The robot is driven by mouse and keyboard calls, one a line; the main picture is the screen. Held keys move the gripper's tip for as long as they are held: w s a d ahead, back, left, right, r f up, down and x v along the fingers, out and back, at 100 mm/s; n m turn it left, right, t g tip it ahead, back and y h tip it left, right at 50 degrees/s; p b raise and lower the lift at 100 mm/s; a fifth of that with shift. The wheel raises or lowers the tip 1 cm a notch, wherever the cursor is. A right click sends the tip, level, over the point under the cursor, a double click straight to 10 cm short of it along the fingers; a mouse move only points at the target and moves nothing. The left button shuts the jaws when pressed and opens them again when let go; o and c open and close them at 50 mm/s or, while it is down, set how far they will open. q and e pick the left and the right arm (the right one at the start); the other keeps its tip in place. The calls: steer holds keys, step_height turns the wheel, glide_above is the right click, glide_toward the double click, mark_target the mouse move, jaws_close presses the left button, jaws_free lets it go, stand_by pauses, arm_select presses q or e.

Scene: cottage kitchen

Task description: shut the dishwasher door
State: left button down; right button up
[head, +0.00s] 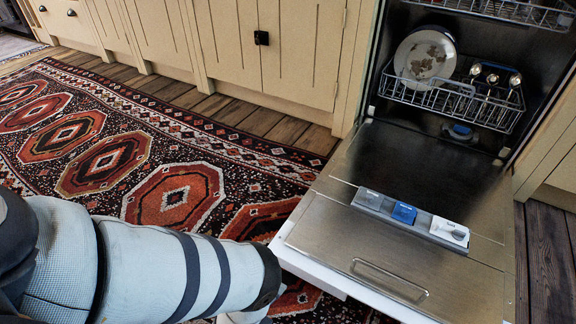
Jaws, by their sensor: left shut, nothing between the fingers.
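The dishwasher door (365,233) hangs open and lies about flat, its steel inner face up. It carries a detergent dispenser (410,215) and a recessed handle-like outline near its front edge. My left arm (165,265) reaches in from the lower left, over the rug, and its end is beside the door's left front corner. My left gripper is shut and empty; its fingers are mostly hidden behind the arm and below the picture edge. I cannot tell whether it touches the door. My right gripper is not in view.
The lower rack (450,100) sits inside the tub, holding a patterned plate (425,58) and several small items. An upper rack (510,10) shows above. Cream cabinets (300,50) flank the dishwasher. A patterned rug (180,195) covers the floor at left.

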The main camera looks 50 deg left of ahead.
mark_target(288, 267)
arm_select(q)
steer(key=w, duration=0.2)
steer(key=w+a, duration=0.1)
steer(key=w, duration=0.1)
steer(key=w+a, duration=0.1)
steer(key=w, duration=0.2)
steer(key=shift+r, duration=0.1)
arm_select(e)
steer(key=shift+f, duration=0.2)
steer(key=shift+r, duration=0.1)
